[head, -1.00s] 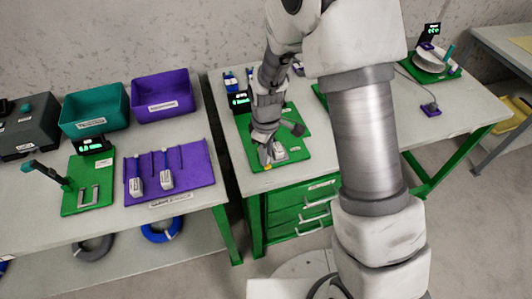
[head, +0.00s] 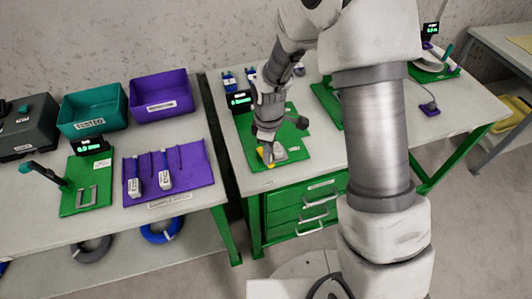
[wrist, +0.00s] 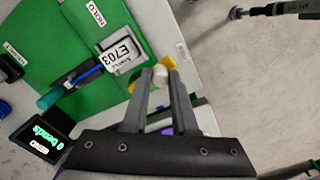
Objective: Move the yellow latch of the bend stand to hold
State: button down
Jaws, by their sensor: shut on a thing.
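The bend stand is a green plate (head: 243,128) on the middle bench. The yellow latch (head: 265,154) is near its front left; yellow also shows beside the fingertips in the wrist view (wrist: 167,62). My gripper (wrist: 160,75) is shut on the latch, with a pale rounded part between its fingertips. The fingers hide part of the latch. A grey block labelled E703 (wrist: 122,52) with a blue cable (wrist: 88,74) sits on the plate next to the latch. A HOLD label (wrist: 97,12) is on the plate, apart from the fingertips.
The stand's lit display (wrist: 38,138) is close to the gripper's side. On the left bench are a purple sample rack (head: 190,165), teal (head: 93,112) and purple (head: 160,97) bins. Green drawers (head: 300,205) are under the middle bench. Bare floor shows beyond the plate's edge.

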jog(key=n, duration=0.1)
jog(key=w+d+n, duration=0.1)
jog(key=n, duration=0.1)
jog(key=n+p, duration=0.1)
jog(key=shift+w+d+r+n, duration=0.15)
jog(key=shift+d+n, duration=0.15)
jog(key=n+p, duration=0.1)
jog(key=n, duration=0.1)
jog(key=w+n+p, duration=0.1)
jog(key=shift+w+d+n, duration=0.2)
jog(key=shift+d+n, duration=0.15)
jog(key=shift+n, duration=0.05)
jog(key=n+p, duration=0.1)
jog(key=w+n, duration=0.1)
jog(key=n+p, duration=0.1)
jog(key=n, duration=0.1)
jog(key=shift+w+d+p, duration=0.15)
jog(key=shift+w+p, duration=0.15)
jog(key=shift+w, duration=0.05)
jog(key=shift+w+n+p, duration=0.3)
jog(key=shift+n+p, duration=0.1)
jog(key=shift+n, duration=0.35)
jog(key=shift+w+n+p, duration=0.3)
jog(key=shift+n+p, duration=0.05)
jog(key=shift+n, duration=0.4)
jog(key=c, duration=0.7)
grip_release()
